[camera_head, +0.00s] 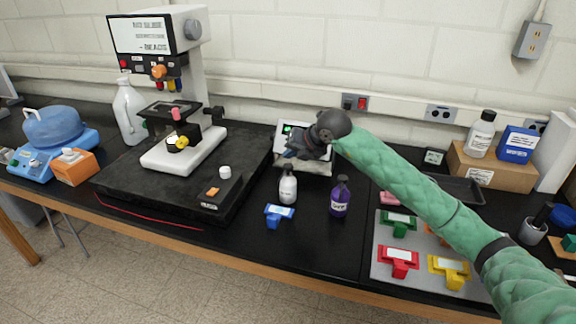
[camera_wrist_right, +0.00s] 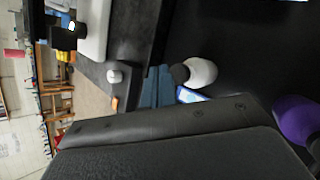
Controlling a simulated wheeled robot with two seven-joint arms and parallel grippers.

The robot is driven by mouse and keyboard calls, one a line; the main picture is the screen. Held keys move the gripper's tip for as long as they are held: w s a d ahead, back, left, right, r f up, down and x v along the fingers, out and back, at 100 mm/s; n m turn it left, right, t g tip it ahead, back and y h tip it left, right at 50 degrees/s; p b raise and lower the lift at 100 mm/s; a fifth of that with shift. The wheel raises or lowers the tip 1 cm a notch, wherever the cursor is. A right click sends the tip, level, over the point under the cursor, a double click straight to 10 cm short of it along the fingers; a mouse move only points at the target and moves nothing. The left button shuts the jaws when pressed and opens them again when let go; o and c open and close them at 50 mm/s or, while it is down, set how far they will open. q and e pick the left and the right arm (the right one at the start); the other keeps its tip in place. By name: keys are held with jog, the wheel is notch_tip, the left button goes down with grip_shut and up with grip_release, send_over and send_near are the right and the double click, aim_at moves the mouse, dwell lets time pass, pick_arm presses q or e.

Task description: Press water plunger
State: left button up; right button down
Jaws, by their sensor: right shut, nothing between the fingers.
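A white bottle (camera_head: 287,190) with a dark top stands upright on the black bench, right of the black platform. I take it for the water bottle, though its label is too small to read. My right gripper (camera_head: 294,151) is shut and empty, just above and behind the bottle's top in the head view; I cannot tell whether it touches. My left gripper is in neither view.
A purple bottle (camera_head: 340,197) stands close on the right. A blue holder (camera_head: 279,215) lies in front of the white bottle. A small screen device (camera_head: 318,164) stands behind my gripper. The black platform (camera_head: 130,185) with its stand is on the left.

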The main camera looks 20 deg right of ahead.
aim_at(291, 167)
jog(key=shift+r+p, duration=0.4)
jog(key=shift+r, duration=1.7)
jog(key=shift+f, duration=0.1)
